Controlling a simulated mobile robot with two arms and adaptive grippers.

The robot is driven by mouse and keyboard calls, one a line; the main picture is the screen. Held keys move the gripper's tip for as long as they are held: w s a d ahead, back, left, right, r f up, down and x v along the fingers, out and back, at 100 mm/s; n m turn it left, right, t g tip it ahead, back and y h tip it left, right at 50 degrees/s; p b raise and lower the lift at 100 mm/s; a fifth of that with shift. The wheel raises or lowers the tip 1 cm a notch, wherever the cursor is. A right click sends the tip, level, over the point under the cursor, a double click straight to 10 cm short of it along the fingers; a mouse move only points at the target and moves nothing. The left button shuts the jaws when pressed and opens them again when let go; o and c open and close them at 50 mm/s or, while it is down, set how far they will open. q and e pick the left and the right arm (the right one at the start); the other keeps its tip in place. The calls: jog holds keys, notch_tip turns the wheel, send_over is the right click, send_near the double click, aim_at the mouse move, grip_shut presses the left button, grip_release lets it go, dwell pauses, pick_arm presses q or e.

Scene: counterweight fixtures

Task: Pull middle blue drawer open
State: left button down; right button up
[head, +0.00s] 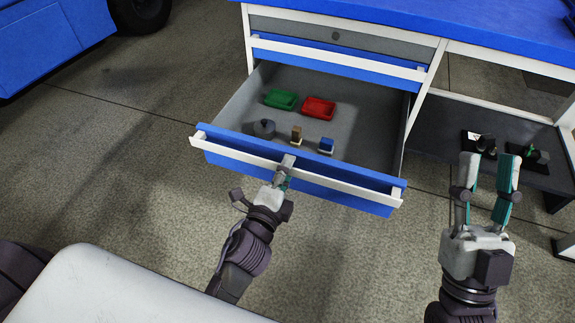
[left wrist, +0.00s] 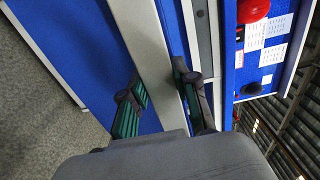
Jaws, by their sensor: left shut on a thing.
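The middle blue drawer (head: 340,197) stands well open from the workbench, its grey inside showing in the head view. A long white handle bar (head: 345,180) runs along its front. My left gripper (head: 285,168) is shut on this handle near its middle. In the left wrist view its two fingers (left wrist: 162,98) lie on either side of the pale handle bar (left wrist: 145,50). The drawer's blue front (left wrist: 90,50) also shows there. My right gripper (head: 488,165) is open and empty, to the right of the drawer.
In the drawer lie a green tray (head: 281,99), a red tray (head: 318,107), a round grey piece (head: 264,128) and small brown (head: 297,134) and blue (head: 326,145) pieces. A closed drawer (head: 340,56) sits above. A low dark shelf (head: 450,148) holds small parts at right.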

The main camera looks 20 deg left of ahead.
pick_arm(q)
jog(key=shift+s, duration=0.35)
jog(key=c, duration=0.8)
grip_release()
jog(key=shift+c, duration=0.2)
jog(key=s, duration=0.7)
jog(key=shift+s+a, duration=0.15)
jog(key=shift+s, duration=0.05)
